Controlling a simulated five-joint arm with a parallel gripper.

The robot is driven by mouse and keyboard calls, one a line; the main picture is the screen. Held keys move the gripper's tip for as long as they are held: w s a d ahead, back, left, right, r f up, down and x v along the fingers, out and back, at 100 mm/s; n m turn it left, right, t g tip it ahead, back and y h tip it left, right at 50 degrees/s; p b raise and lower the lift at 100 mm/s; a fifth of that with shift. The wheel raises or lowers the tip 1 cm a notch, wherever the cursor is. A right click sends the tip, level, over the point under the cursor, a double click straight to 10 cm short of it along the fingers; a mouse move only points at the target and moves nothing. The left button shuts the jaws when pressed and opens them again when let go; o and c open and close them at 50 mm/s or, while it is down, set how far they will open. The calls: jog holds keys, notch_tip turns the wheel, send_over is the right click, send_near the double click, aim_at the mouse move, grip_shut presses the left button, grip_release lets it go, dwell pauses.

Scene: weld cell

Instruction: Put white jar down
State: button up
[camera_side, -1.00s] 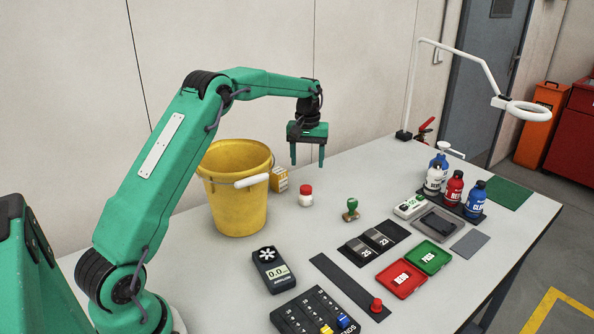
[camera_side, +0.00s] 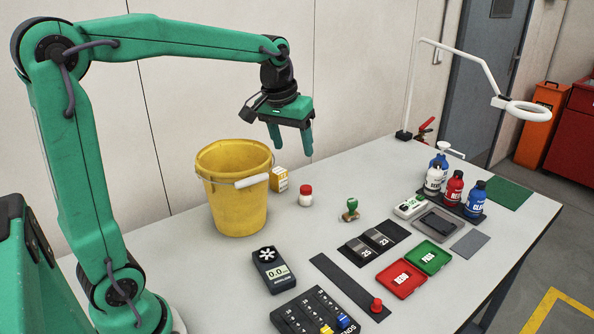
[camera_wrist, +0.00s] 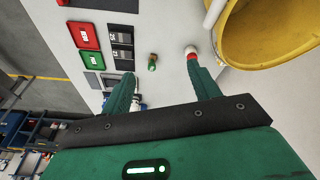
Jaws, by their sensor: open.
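A small white jar with a red lid (camera_side: 305,195) stands upright on the table, right of the yellow bucket. In the wrist view the jar (camera_wrist: 190,50) shows by its red and white top, just beyond one fingertip. My gripper (camera_side: 294,150) is open and empty. It hangs above the table, up and slightly left of the jar and apart from it. Its two fingers also show in the wrist view (camera_wrist: 160,82).
A green-handled stamp (camera_side: 351,210) stands right of the jar. Bottles (camera_side: 454,189) and red and green trays (camera_side: 401,279) lie farther right.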

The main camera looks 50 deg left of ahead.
jog(key=s+d+f+m+t, duration=0.1)
jog(key=s+d+m, duration=0.1)
jog(key=s, duration=0.7)
jog(key=s+d+f+m+t, duration=0.1)
jog(key=s+d+f+m, duration=0.1)
jog(key=s+d, duration=0.3)
jog(key=s, duration=0.4)
jog(key=shift+s+f+t+h, duration=0.15)
jog(key=shift+f+t+h, duration=0.1)
jog(key=shift+t+h, duration=0.05)
